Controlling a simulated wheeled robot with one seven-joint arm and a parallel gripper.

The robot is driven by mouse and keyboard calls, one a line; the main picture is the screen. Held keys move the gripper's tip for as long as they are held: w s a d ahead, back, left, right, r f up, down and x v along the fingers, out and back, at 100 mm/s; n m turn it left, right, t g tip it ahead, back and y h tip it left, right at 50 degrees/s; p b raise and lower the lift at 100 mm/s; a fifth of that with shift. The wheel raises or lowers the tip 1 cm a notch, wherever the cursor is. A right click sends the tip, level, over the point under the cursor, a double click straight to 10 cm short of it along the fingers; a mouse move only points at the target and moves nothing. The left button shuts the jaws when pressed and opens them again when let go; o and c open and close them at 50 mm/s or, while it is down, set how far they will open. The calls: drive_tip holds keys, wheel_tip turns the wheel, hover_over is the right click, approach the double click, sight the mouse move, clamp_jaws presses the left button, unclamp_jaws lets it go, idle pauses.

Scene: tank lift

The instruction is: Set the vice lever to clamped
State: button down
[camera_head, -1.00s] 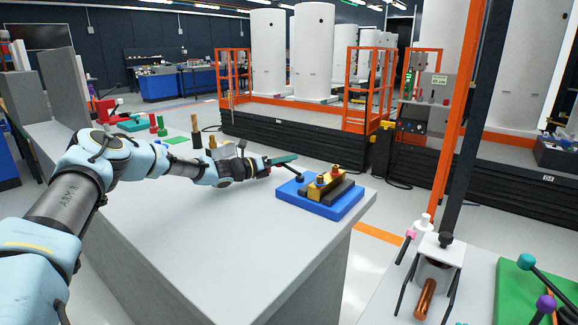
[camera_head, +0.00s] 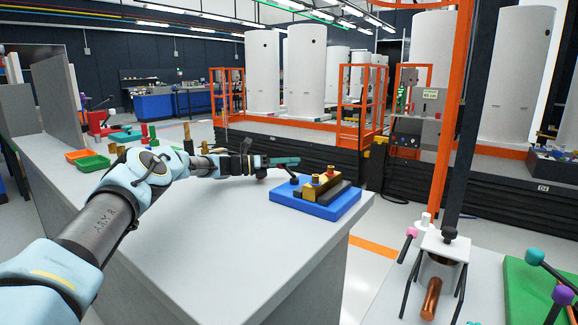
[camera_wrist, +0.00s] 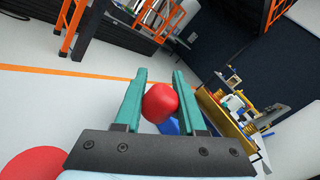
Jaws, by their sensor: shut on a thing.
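The vice (camera_head: 322,186), with brass and dark jaws on a blue base (camera_head: 330,208), sits on the near corner of the grey bench. Its dark lever (camera_head: 291,174) rises from the left side of the base toward my fingers. My gripper (camera_head: 292,162) has teal fingers and reaches in from the left, at the lever's top. In the wrist view a red knob (camera_wrist: 161,102) sits between the fingertips of my gripper (camera_wrist: 159,85), which is shut on it. The fingers hide the knob in the head view. Part of the blue base (camera_wrist: 170,127) shows behind the knob.
The grey bench (camera_head: 200,240) is clear in front of my arm. Green and orange trays (camera_head: 93,162) and brass pieces stand farther back. At right, another table holds a white stand (camera_head: 445,246) and a green board (camera_head: 530,292). Orange frames stand behind.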

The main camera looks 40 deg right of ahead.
drive_tip(key=shift+s+d+f, duration=0.1)
drive_tip(key=shift+s+f, duration=0.15)
drive_tip(key=shift+f, duration=0.2)
drive_tip(key=c, duration=0.5)
unclamp_jaws()
drive_tip(key=shift+r, duration=0.15)
drive_tip(key=shift+w, duration=0.1)
drive_tip(key=shift+r, duration=0.1)
drive_tip(key=shift+w+a, duration=0.2)
drive_tip(key=shift+a, duration=0.2)
drive_tip(key=b+v, duration=0.2)
drive_tip(key=v, duration=0.8)
drive_tip(key=shift+s, duration=0.1)
